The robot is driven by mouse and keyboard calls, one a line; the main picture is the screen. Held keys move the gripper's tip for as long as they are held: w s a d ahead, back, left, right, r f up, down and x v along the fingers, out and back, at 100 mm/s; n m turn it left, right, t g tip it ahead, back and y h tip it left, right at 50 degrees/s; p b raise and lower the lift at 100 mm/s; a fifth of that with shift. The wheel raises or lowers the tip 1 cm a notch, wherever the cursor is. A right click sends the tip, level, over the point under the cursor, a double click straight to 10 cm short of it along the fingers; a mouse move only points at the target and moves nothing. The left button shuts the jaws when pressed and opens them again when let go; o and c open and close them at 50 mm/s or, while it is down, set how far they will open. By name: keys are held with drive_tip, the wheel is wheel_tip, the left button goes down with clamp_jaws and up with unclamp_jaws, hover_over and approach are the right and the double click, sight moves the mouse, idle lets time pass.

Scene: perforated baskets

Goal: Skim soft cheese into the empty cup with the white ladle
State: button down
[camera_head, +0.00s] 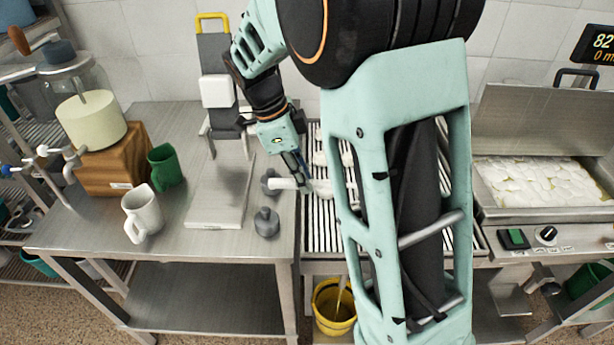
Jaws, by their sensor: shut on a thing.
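My gripper (302,176) reaches down at the left edge of the slatted draining surface and is shut on a thin white piece, which looks like part of the white ladle (286,183). My arm hides much of the area to the right of it. A white cup (141,214) and a green cup (166,168) stand on the left steel table; their insides are hard to make out. White lumpy soft cheese (535,181) fills the steel vat (545,214) at the far right.
Dark grey weights (267,223) stand near the table's right edge, beside a press (217,90) on a flat plate. A wooden block (115,165) bears a pale round vessel (91,120). The slatted surface (321,230) lies right of the table, above a yellow bucket (332,308).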

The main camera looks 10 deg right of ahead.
drive_tip(key=shift+a, duration=0.2)
drive_tip(key=shift+s+d+r+y+p, duration=0.1)
drive_tip(key=shift+d+r+y+p, duration=0.2)
drive_tip(key=shift+r, duration=0.3)
drive_tip(key=shift+s+d+r+y+p, duration=0.1)
drive_tip(key=shift+d+r+y+p, duration=0.2)
drive_tip(key=shift+r, duration=0.3)
drive_tip(key=shift+s+d+r+t+y+p, duration=0.15)
drive_tip(key=shift+d+r+y, duration=0.3)
drive_tip(key=shift+r, duration=0.45)
drive_tip(key=shift+d+r+t+y+p, duration=0.1)
drive_tip(key=shift+d+r+t+y, duration=0.1)
drive_tip(key=shift+r+y, duration=0.55)
drive_tip(key=shift+s+d+r+t+y+p, duration=0.15)
drive_tip(key=shift+d+r+y, duration=0.25)
drive_tip(key=shift+r, duration=0.6)
drive_tip(key=s+d+r+t+y+p, duration=0.1)
drive_tip(key=d+r+y+p, duration=0.3)
drive_tip(key=d+r, duration=0.2)
drive_tip(key=shift+s+d+r+y, duration=0.35)
drive_tip(key=shift+d+r+y, duration=0.05)
drive_tip(key=shift+d, duration=0.35)
